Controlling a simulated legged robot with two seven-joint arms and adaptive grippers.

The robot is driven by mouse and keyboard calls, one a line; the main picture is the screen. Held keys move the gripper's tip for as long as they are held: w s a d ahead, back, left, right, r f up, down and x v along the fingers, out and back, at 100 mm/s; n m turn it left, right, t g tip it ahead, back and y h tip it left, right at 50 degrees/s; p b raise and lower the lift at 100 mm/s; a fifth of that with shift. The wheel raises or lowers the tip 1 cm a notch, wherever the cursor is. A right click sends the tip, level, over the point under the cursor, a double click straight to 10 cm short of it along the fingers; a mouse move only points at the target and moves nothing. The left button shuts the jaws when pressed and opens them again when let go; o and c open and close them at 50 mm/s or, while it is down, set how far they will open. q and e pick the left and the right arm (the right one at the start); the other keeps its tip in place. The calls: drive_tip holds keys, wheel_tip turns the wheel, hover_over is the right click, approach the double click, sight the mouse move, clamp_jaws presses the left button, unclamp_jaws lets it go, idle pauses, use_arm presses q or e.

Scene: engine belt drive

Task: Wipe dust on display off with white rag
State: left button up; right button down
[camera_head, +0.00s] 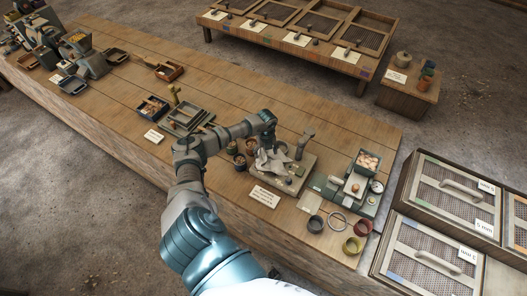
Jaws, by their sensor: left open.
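A crumpled whitish-grey cloth (268,163), which looks like the white rag, lies on a square display board (292,187) on the long wooden table. My left arm comes in from the lower left. Its gripper (269,148) points down just above the cloth's far edge; its fingers are small and partly lost against the cloth. I cannot tell whether they touch it. Dust is too small to make out. My right gripper is not in view.
Small round pots (239,162) stand left of the cloth, and a grey upright post (305,143) is behind it. A label card (264,196) lies in front. Mesh-panelled crates (425,258) are at the lower right.

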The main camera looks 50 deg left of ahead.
use_arm(q)
drive_tip(key=shift+d+r, duration=0.1)
drive_tip(key=shift+d, duration=0.1)
drive_tip(key=shift+a+f, duration=0.35)
drive_tip(key=shift+a, duration=0.2)
drive_tip(key=shift+a+f, duration=0.4)
drive_tip(key=shift+f, duration=0.05)
drive_tip(key=shift+c, duration=1.6)
drive_tip(key=shift+s+d+r, duration=0.1)
drive_tip(key=shift+d, duration=0.1)
drive_tip(key=shift+c, duration=1.1)
drive_tip(key=shift+d+r, duration=0.1)
drive_tip(key=shift+d, duration=0.15)
drive_tip(key=shift+c, duration=1.2)
drive_tip(key=shift+d+r, duration=0.15)
drive_tip(key=shift+d, duration=0.2)
drive_tip(key=c, duration=0.4)
clamp_jaws()
drive_tip(key=shift+a, duration=0.5)
drive_tip(key=shift+a+f, duration=0.15)
drive_tip(key=shift+f, duration=0.05)
drive_tip(key=shift+d+r, duration=0.2)
drive_tip(key=shift+d, duration=0.3)
drive_tip(key=shift+a, duration=0.1)
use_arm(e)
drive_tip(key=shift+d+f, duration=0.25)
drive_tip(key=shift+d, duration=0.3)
